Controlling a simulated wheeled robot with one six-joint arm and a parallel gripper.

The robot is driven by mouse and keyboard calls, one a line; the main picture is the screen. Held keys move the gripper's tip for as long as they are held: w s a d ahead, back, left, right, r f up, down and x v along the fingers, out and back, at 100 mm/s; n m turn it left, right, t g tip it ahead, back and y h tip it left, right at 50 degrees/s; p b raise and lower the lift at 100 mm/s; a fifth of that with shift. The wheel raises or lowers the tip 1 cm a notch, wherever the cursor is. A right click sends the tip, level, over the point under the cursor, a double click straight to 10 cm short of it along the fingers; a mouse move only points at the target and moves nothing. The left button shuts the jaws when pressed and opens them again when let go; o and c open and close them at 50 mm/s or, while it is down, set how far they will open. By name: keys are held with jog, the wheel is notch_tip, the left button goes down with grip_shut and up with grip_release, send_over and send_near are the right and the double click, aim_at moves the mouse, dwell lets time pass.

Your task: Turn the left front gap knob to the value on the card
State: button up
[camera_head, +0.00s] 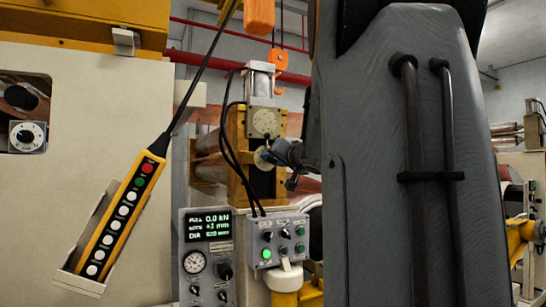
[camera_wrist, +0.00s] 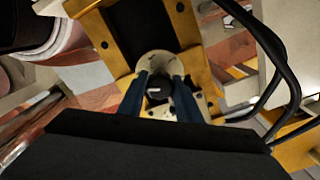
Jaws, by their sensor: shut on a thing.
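My gripper (camera_wrist: 160,92) shows in the wrist view with its two blue-grey fingers on either side of a small dark knob (camera_wrist: 157,90). The fingers are shut on it. The knob sits in front of a pale round plate (camera_wrist: 156,63) on a yellow frame. In the head view my gripper (camera_head: 275,154) reaches from the right to the front of the yellow block (camera_head: 236,150), below a pale plate with dots (camera_head: 265,121). The knob's pointer and scale cannot be read, and I cannot make out a card.
Black cables (camera_wrist: 285,75) curve close by on the right. An orange hook (camera_head: 278,62) hangs above.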

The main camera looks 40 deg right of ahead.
jog(key=n+p, duration=0.1)
jog(key=n, duration=0.3)
jog(key=shift+p, duration=0.35)
jog(key=n, duration=0.5)
jog(key=shift+d+f+n, duration=0.1)
jog(key=shift+n, duration=0.3)
jog(key=o, duration=1)
jog(key=shift+s, duration=0.1)
jog(key=b+v, duration=0.1)
jog(key=v, duration=0.6)
jog(key=shift+s, duration=0.3)
